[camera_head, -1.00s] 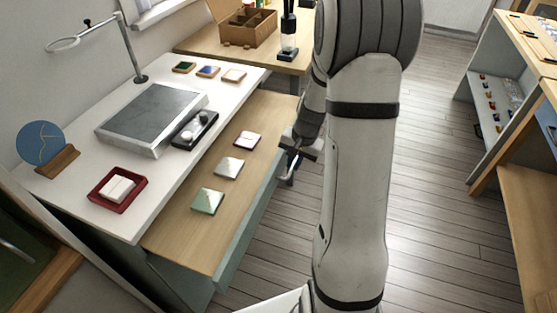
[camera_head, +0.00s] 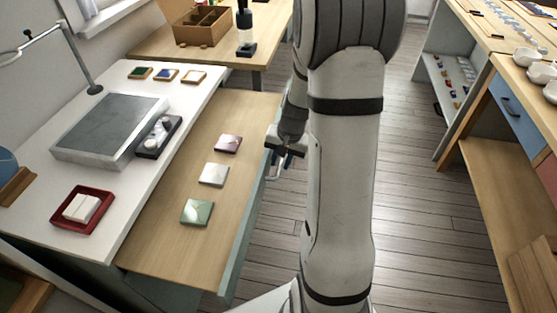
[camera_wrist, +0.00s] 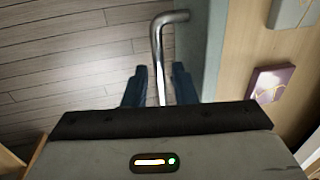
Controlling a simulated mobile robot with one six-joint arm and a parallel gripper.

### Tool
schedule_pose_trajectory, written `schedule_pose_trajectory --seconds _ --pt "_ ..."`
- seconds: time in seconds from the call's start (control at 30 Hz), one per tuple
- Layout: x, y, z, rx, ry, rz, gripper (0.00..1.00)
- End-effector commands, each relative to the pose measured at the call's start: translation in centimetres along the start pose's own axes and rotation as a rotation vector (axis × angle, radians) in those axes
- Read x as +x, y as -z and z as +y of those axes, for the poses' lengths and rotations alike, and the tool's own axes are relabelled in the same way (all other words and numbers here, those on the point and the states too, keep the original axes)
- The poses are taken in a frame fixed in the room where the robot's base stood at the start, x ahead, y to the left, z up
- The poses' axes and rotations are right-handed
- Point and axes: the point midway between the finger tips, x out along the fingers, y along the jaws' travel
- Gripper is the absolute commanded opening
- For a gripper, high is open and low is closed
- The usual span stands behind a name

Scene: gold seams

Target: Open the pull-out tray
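The pull-out tray (camera_head: 160,250) is a light wood board with a grey-green front edge, standing well out from under the white desk top. Three square tiles lie on it: pink (camera_head: 228,144), white (camera_head: 214,174) and green (camera_head: 197,212). My gripper (camera_head: 287,157) is at the outer side of the tray's front edge. In the wrist view the bent metal handle (camera_wrist: 158,50) runs between the two dark fingers of my gripper (camera_wrist: 160,88). A narrow gap shows on each side of the bar, so the fingers look open around it.
The white desk (camera_head: 115,212) carries a grey slab (camera_head: 108,128), a red dish (camera_head: 75,212) and a dark holder (camera_head: 160,136). A wooden table (camera_head: 265,48) stands behind. Shelving and a blue drawer (camera_head: 515,112) are at right. The floor (camera_head: 410,190) between is clear.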

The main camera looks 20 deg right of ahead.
Motion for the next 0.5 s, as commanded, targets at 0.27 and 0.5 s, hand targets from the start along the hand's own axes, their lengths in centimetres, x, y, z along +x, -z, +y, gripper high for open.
schedule_pose_trajectory --seconds 0.27,0.5 --pt "0.0 0.0 -0.1 -0.001 0.0 0.001 0.33" --pt "-2.2 0.2 -0.1 0.0 0.002 0.006 0.33"
